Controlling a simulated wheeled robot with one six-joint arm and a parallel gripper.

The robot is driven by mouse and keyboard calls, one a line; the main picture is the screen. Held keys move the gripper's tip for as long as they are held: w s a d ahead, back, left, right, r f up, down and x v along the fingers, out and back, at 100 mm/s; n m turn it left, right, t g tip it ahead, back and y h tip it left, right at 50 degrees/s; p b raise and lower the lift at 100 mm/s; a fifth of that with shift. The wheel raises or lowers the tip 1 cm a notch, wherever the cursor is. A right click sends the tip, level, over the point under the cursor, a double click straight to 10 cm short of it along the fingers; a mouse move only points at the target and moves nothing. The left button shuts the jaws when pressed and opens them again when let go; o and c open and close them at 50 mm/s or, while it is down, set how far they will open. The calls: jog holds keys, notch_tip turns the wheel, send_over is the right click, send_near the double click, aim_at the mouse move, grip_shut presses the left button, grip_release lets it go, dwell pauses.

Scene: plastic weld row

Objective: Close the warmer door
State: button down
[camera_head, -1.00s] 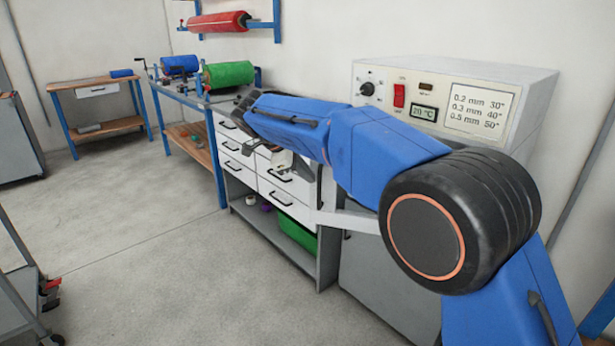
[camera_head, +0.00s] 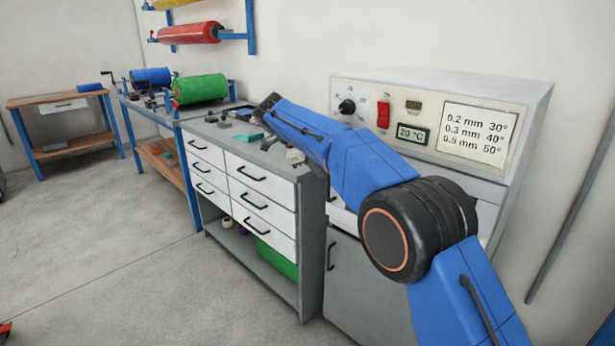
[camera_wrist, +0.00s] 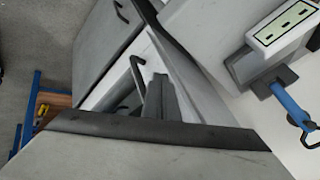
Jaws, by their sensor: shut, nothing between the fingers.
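The warmer (camera_head: 455,160) is the white cabinet at the right in the head view, with a dial, red switch and temperature display. Its white door (camera_head: 342,220) shows only in part beside and below my arm, with a dark handle at its left. My arm hides most of the front, so I cannot tell how far the door stands open. The wrist view shows a white panel with a dark handle (camera_wrist: 137,76). My gripper (camera_wrist: 160,97) appears shut and empty close to this panel; whether it touches is unclear. In the head view my arm mostly hides it.
A grey-topped drawer unit (camera_head: 255,180) with small items on top stands left of the warmer. A grey lower cabinet (camera_head: 365,285) is under the warmer. Blue and green rolls (camera_head: 200,89) lie on the bench beyond.

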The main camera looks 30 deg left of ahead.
jog(key=shift+w+d+r, duration=0.15)
jog(key=shift+w+d, duration=0.05)
jog(key=shift+w, duration=0.7)
jog(key=shift+w+d+r, duration=0.1)
jog(key=shift+w+d, duration=0.1)
jog(key=shift+w, duration=0.7)
jog(key=shift+r, duration=0.15)
jog(key=s+f+v, duration=0.1)
jog(key=v, duration=1.1)
jog(key=shift+s+a+r, duration=0.2)
jog(key=shift+s+a, duration=0.05)
jog(key=shift+a, duration=0.1)
